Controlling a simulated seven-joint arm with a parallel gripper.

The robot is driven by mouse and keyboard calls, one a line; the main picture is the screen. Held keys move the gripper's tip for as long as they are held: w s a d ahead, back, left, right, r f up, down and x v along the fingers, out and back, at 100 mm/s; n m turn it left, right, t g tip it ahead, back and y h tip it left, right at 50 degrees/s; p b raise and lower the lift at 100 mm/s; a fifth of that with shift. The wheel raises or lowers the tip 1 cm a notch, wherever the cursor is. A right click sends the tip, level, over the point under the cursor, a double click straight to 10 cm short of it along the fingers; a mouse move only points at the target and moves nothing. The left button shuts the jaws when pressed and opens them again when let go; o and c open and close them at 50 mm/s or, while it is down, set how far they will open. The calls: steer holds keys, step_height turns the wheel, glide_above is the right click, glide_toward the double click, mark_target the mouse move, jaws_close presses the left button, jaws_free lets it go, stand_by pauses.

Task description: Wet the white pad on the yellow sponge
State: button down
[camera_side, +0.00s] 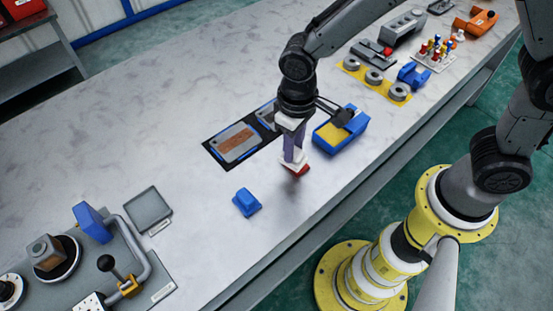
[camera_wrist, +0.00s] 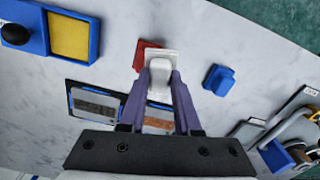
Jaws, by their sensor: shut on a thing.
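My gripper (camera_side: 293,156) points down over the table, with its purple fingers shut on a white block. In the wrist view the fingers (camera_wrist: 160,85) close on this block, which has a flat white pad (camera_wrist: 144,62) at its far end. The yellow sponge (camera_wrist: 69,37) lies in a blue tray (camera_wrist: 97,40), to the left of the pad in the wrist view. In the side view the sponge (camera_side: 330,134) and its tray (camera_side: 350,137) stand just right of my gripper. The pad is apart from the sponge; its underside is hidden.
A red piece (camera_wrist: 148,47) shows close to the pad; I cannot tell whether they touch. A blue block (camera_side: 246,203) stands left of my gripper in the side view. A black mat with framed plates (camera_side: 236,144) lies behind. A grey fixture (camera_side: 130,262) stands at lower left.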

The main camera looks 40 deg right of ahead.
steer(key=d+r+m, duration=0.3)
steer(key=d+r, duration=0.1)
steer(key=d, duration=1)
steer(key=shift+w+f, duration=0.2)
steer(key=shift+f, duration=1.5)
steer(key=shift+w+f, duration=0.2)
steer(key=shift+f, duration=1.5)
steer(key=shift+f, duration=0.3)
steer(key=shift+r, duration=0.15)
step_height(320, 180, up, 7)
